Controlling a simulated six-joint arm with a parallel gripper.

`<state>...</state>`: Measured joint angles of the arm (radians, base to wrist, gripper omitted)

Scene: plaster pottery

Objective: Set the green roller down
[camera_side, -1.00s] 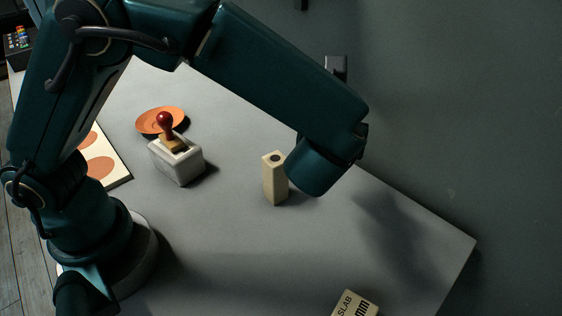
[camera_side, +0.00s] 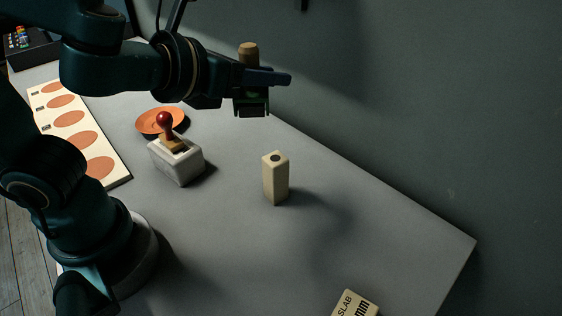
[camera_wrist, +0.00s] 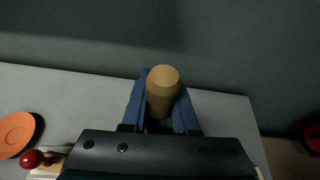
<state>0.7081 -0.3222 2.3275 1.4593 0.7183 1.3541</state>
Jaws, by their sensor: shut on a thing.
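My gripper (camera_side: 268,79) is shut on the green roller (camera_side: 249,53). The roller's wooden handle points up out of the jaws, and a bit of its green part shows below them. The roller is held in the air above the far edge of the grey table (camera_side: 390,235), apart from the tabletop. In the wrist view the tan handle (camera_wrist: 163,90) stands between the blue fingers, with a little green low between them. Most of the green part is hidden by the fingers.
A pale wooden post (camera_side: 270,182) with a dark top spot stands mid-table. A red-knobbed stamp (camera_side: 166,124) sits on a grey block (camera_side: 180,165), beside an orange dish (camera_side: 152,116). A board with orange discs (camera_side: 120,165) lies left. A SLAB block (camera_side: 352,304) is in front. Right tabletop is clear.

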